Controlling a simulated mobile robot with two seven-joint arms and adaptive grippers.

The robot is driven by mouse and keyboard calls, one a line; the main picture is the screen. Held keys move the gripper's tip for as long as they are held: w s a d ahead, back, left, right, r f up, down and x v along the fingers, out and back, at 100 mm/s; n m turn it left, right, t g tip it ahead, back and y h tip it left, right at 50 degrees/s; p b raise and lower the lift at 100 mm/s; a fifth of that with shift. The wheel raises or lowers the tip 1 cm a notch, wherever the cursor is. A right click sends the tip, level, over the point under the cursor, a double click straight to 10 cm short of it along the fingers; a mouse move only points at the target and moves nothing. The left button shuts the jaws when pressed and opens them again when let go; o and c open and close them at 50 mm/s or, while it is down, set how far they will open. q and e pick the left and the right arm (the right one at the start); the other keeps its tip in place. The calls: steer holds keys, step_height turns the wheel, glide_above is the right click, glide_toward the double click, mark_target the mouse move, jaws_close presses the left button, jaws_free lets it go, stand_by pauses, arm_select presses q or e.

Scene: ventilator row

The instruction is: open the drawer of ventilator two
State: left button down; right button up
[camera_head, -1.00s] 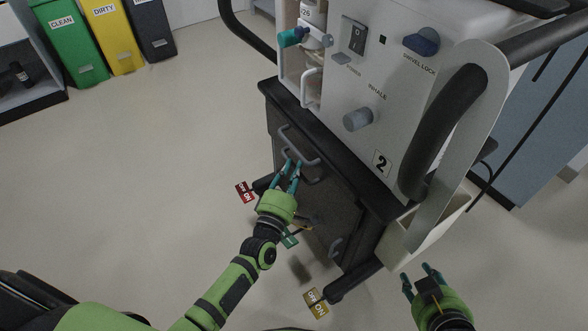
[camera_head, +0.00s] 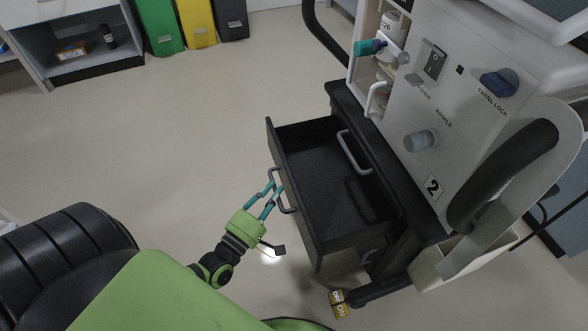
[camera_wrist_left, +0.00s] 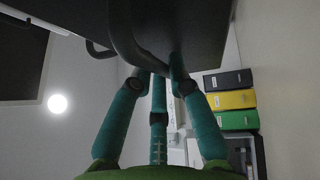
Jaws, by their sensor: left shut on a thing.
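Ventilator two (camera_head: 433,187), marked with a "2" label, stands at the right in the head view. Its dark drawer (camera_head: 318,170) is pulled well out toward the left, and its empty-looking inside shows. My left gripper (camera_head: 272,187) is shut on the grey drawer handle (camera_head: 288,203) at the drawer's front. In the left wrist view, the teal fingers (camera_wrist_left: 160,78) reach up to the dark handle under the drawer front (camera_wrist_left: 190,30); their exact contact is partly hidden. My right gripper is out of view.
A second grey handle (camera_head: 352,153) is on the ventilator body behind the drawer. A yellow ON/OFF tag (camera_head: 339,303) is near the base foot. Bins (camera_head: 196,20) and a shelf unit (camera_head: 85,60) stand far back. Open floor lies left of the drawer.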

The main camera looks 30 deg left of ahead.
arm_select(q)
steer(key=shift+s+a, duration=0.5)
steer(key=shift+s, duration=0.15)
steer(key=c, duration=1.1)
jaws_free()
steer(key=shift+c, duration=0.2)
steer(key=shift+s, duration=0.1)
steer(key=s+f, duration=0.2)
steer(key=s, duration=0.9)
steer(key=shift+s+a, duration=0.35)
